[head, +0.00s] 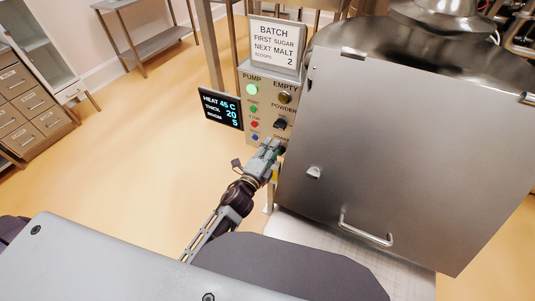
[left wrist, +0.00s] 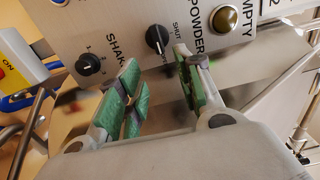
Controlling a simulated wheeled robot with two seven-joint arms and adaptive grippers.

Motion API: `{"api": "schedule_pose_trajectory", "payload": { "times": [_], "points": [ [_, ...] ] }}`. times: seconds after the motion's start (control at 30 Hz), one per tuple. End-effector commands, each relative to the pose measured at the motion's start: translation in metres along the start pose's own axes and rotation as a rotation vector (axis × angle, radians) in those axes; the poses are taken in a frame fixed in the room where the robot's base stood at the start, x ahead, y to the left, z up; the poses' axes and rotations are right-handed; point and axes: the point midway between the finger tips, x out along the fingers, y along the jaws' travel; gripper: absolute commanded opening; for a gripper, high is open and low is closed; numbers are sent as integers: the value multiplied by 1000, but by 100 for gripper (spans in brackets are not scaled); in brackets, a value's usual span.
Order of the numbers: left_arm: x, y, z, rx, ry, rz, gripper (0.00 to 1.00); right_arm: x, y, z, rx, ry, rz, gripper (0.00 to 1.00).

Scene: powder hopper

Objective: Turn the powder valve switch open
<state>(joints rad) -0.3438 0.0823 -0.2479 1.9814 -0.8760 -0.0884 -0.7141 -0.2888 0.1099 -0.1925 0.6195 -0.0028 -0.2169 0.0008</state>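The powder switch (head: 281,124) is a black knob on the grey control panel, under the POWDER label. In the left wrist view the powder switch (left wrist: 157,41) shows beside the word SHUT, with a pale pointer line on it; other lettering near it is partly hidden. My left gripper (head: 275,147) is in front of the panel, just below the switch in the head view. In the left wrist view my left gripper (left wrist: 157,58) has its green-padded fingers spread, with the knob seen in the gap just beyond the tips. Nothing is between the fingers. My right gripper is out of view.
A SHAKE knob (left wrist: 90,65) sits close to my left finger. A brass EMPTY button (head: 285,97), lit green pump lamp (head: 252,90) and small coloured buttons are on the panel. A dark display (head: 221,108) stands left; the big steel hopper (head: 390,150) stands close on the right.

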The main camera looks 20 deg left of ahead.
Motion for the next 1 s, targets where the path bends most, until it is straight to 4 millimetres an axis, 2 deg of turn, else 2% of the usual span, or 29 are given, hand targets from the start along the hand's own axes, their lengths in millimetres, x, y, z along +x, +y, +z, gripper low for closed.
{"api": "schedule_pose_trajectory", "payload": {
  "times": [0.2, 0.4, 1.0],
  "points": [
    [-16, 1, 0, -1, 0, 2, 36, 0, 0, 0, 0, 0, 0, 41],
    [-23, 0, 0, 0, 0, 1, 36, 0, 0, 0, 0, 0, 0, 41],
    [-23, 0, 0, 0, 0, 0, 36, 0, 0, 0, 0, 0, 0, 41]
  ]
}}
